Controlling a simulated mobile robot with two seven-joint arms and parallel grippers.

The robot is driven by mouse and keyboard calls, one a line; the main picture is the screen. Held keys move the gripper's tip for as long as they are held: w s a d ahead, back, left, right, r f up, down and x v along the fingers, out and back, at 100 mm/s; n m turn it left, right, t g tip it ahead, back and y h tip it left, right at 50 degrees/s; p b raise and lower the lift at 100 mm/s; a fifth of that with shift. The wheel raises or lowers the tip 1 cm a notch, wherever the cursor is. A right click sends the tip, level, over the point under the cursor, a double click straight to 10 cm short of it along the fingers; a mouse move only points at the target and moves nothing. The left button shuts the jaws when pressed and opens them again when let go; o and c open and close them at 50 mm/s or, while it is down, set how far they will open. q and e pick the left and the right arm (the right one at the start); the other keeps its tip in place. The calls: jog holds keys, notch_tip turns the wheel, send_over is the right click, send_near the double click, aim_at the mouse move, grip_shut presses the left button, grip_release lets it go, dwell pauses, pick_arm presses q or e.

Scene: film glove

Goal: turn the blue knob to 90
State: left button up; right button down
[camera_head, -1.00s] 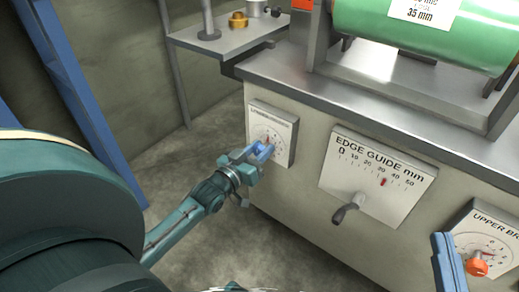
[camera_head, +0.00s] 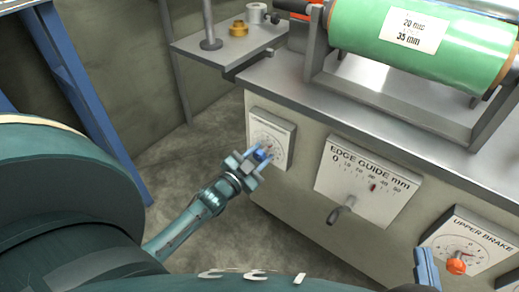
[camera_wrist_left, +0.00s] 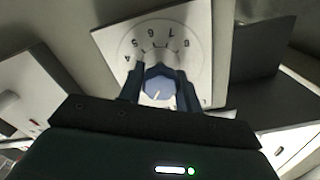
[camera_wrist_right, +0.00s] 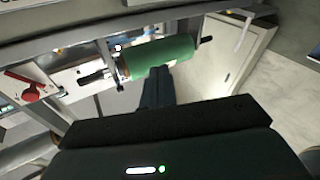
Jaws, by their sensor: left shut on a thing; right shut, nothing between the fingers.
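The blue knob (camera_wrist_left: 158,88) sits between my left gripper's fingers in the left wrist view, with a white pointer line on its face. Behind it is a white dial plate (camera_wrist_left: 190,35) with printed numbers, upside down in that view; part of the scale is hidden by the fingers. In the head view the dial plate (camera_head: 273,132) is on the machine's front, and my left gripper (camera_head: 258,158) is shut on the knob, hiding most of it. My right gripper (camera_head: 427,266) is shut and empty at the lower right; its closed fingers also show in the right wrist view (camera_wrist_right: 158,86).
The edge guide plate (camera_head: 375,205) with a dark lever (camera_head: 340,212) is right of the dial. The upper brake plate (camera_head: 492,250) with an orange-red knob (camera_head: 456,266) is close to my right gripper. A green roll (camera_head: 450,55) lies on top. A small shelf (camera_head: 190,43) is behind.

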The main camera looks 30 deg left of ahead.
pick_arm(q)
jog(key=m+p, duration=0.1)
jog(key=m, duration=0.2)
jog(key=shift+r, duration=0.1)
jog(key=m, duration=0.3)
jog(key=shift+m, duration=1.9)
pick_arm(e)
jog(key=shift+d+f+h, duration=0.1)
jog(key=shift+d+h, duration=0.15)
jog(key=shift+h, duration=0.15)
jog(key=shift+g, duration=0.3)
pick_arm(q)
jog(key=o, duration=1)
jog(key=shift+c, duration=0.2)
